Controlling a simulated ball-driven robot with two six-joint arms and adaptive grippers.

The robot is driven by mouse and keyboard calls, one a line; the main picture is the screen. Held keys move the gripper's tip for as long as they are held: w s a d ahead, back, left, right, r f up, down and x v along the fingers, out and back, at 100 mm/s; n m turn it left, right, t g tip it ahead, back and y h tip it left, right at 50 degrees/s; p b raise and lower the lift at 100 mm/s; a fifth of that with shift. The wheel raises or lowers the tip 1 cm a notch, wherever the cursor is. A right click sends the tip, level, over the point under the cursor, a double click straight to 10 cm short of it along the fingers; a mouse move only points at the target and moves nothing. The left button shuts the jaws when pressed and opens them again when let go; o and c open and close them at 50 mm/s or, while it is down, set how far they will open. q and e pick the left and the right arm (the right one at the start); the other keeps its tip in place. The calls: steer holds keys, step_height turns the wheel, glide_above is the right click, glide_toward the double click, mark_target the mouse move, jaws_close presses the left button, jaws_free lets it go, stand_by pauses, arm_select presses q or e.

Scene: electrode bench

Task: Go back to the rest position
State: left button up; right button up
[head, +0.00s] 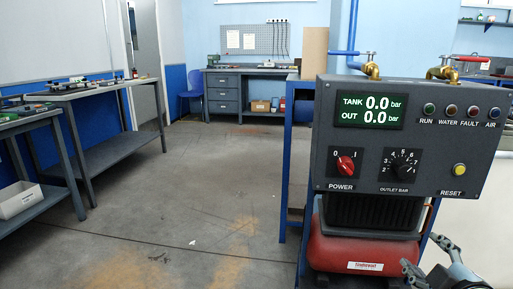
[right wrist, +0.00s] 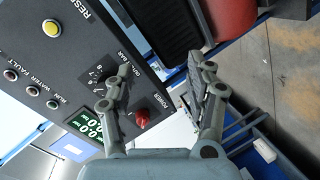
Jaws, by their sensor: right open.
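The grey control panel (head: 430,185) stands at the right of the head view. Its display (head: 370,110) reads TANK 0.0 bar and OUT 0.0 bar. It carries a red POWER knob (head: 345,165), a black OUTLET BAR knob (head: 404,165) and a yellow RESET button (head: 460,169). My right gripper (head: 424,255) is at the lower right, below the panel, open and empty. In the right wrist view its fingers (right wrist: 162,75) are spread in front of the panel, with the red knob (right wrist: 142,118) behind them, apart from it. My left gripper is out of view.
A red tank (head: 355,250) sits below the panel, close to my right gripper. Brass taps (head: 372,66) stand on top. Workbenches (head: 100,90) line the left; a drawer bench (head: 240,90) stands at the back. The floor (head: 190,200) between is clear.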

steer(key=s+f+m+g+y, duration=0.1)
steer(key=s+f+g, duration=0.2)
steer(key=s+f, duration=0.5)
steer(key=s+f+m+g+p, duration=0.15)
steer(key=s+f, duration=0.35)
steer(key=f, duration=0.7)
steer(key=s+f+m+g+y, duration=0.1)
steer(key=s+f+g, duration=0.4)
steer(key=f, duration=0.5)
steer(key=s+a+f+m+g, duration=0.1)
steer(key=s+f, duration=0.2)
steer(key=s, duration=0.6)
steer(key=s+a+f+m+g, duration=0.1)
steer(key=s+f, duration=0.3)
steer(key=s, duration=0.5)
steer(key=s+a+f+m+g, duration=0.1)
steer(key=s+f+m+g, duration=0.1)
steer(key=s, duration=0.7)
step_height(320, 180, down, 2)
steer(key=shift+s+a+f+m+y, duration=0.1)
steer(key=shift+s+a+m+y, duration=0.25)
steer(key=shift+m, duration=0.2)
